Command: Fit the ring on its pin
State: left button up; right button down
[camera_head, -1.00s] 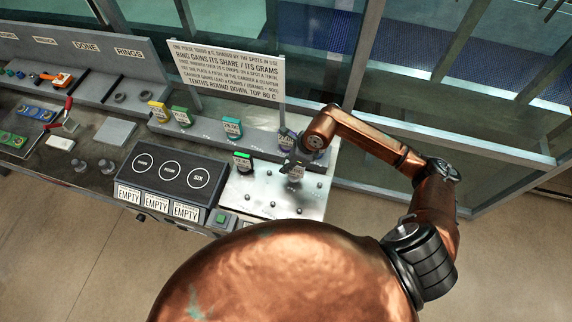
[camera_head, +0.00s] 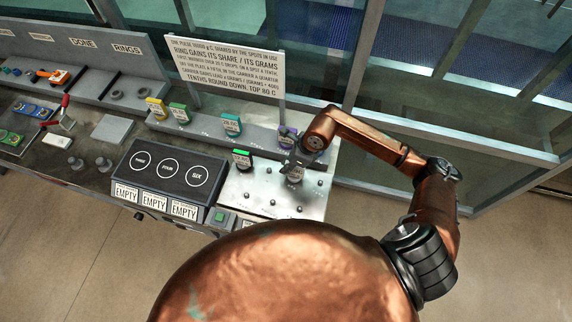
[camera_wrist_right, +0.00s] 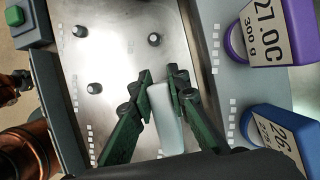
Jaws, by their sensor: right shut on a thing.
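My right gripper (camera_wrist_right: 158,80) has its green fingers closed on a pale grey piece (camera_wrist_right: 167,125), which points over the metal plate. In the head view, my right gripper (camera_head: 293,163) is over the far right part of the plate (camera_head: 236,199), with a small labelled piece (camera_head: 296,176) at its tips. I cannot make out a ring opening or whether the piece touches a pin. Several short dark-topped pins stand on the plate, one (camera_wrist_right: 154,39) ahead of the fingers and another (camera_wrist_right: 94,88) to their left. My left gripper is not in view.
A purple tag (camera_wrist_right: 272,32) marked 300 g and a blue tag (camera_wrist_right: 275,137) stand close on the right in the wrist view. A green-topped tag (camera_head: 243,160) stands at the plate's left edge.

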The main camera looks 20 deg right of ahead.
jog(key=shift+f, duration=0.15)
jog(key=c, duration=1.8)
grip_release()
jog(key=shift+o, duration=0.2)
jog(key=v, duration=1.2)
jog(key=shift+a, duration=0.15)
